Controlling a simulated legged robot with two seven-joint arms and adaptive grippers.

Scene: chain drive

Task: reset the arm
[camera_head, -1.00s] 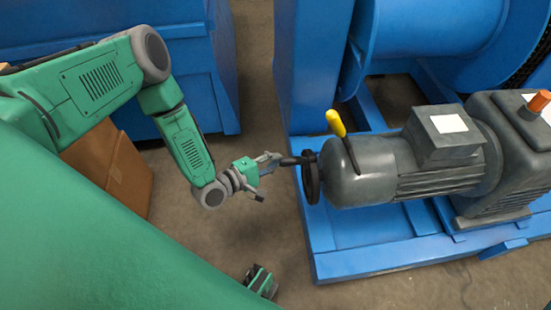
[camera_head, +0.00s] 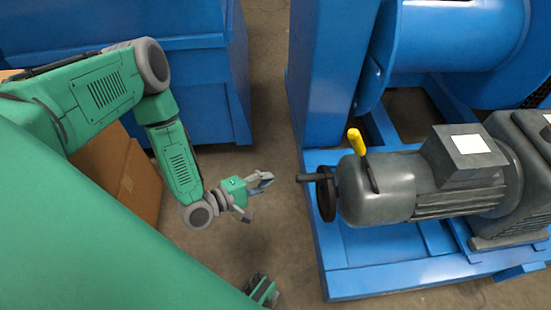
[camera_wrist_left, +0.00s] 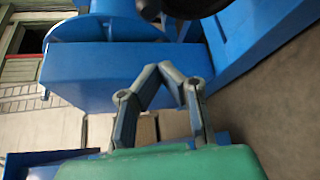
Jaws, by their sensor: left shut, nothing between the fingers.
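My left gripper (camera_head: 266,181) is at the end of the green left arm, in the middle of the head view. Its fingers are shut and empty, and they also show closed together in the left wrist view (camera_wrist_left: 165,70). It hangs in free air left of the black handwheel (camera_head: 325,194) on the motor. A clear gap separates the fingertips from the wheel's handle (camera_head: 308,178). A small part of another green piece, perhaps my right arm, shows at the bottom of the head view; its fingers cannot be made out.
The grey motor (camera_head: 430,185) with a yellow lever (camera_head: 356,141) sits on a blue base frame (camera_head: 400,277) at the right. A large blue container (camera_head: 210,80) stands behind my arm. A cardboard box (camera_head: 118,178) is at the left. Bare floor (camera_head: 275,235) lies between.

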